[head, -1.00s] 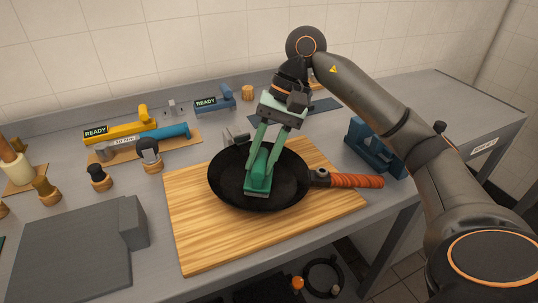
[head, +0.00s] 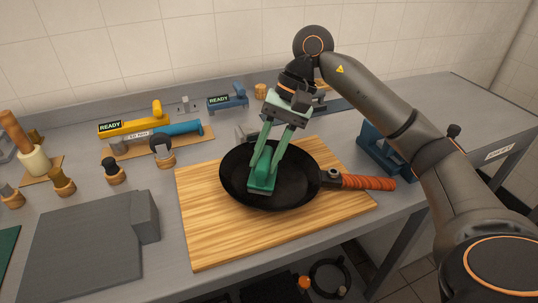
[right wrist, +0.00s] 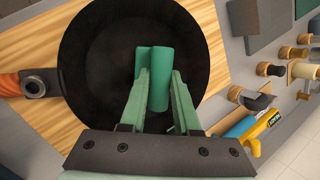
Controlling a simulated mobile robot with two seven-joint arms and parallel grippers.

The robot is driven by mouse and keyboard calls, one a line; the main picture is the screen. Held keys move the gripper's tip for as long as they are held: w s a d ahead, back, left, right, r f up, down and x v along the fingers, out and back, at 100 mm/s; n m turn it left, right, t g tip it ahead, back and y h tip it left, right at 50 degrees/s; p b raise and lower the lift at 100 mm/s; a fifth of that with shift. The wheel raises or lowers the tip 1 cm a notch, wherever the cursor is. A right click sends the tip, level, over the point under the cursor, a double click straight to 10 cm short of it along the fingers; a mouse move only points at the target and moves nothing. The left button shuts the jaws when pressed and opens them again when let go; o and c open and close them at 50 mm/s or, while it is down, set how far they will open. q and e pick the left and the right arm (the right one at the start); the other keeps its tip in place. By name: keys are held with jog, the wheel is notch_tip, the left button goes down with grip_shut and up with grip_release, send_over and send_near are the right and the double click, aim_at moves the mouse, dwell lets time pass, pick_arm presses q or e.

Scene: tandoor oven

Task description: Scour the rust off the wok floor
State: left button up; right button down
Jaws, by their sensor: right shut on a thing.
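The black wok (head: 300,185) sits on a wooden board, its orange-wrapped handle (head: 368,182) pointing right. My right gripper (head: 266,160) reaches down into the wok, its pale green fingers shut on a darker green scouring block (head: 262,182). The block is low in the wok, left of its middle; whether it touches the floor is hard to tell. In the right wrist view the block (right wrist: 158,80) lies between the fingers, over the dark wok floor (right wrist: 105,65). That floor looks dark and faintly mottled; no clear rust patch shows. My left gripper is out of view.
The wooden board (head: 215,235) has bare room in front of the wok. A grey slab (head: 85,245) lies at left, with several wood-based tools behind it. Yellow (head: 135,125) and blue (head: 228,100) tools stand at the back. A blue stand (head: 385,150) is at right.

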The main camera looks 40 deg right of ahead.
notch_tip(320, 180, up, 5)
jog(key=p, duration=0.3)
jog(key=shift+s+d, duration=0.1)
jog(key=shift+d, duration=0.05)
jog(key=shift+f, duration=0.1)
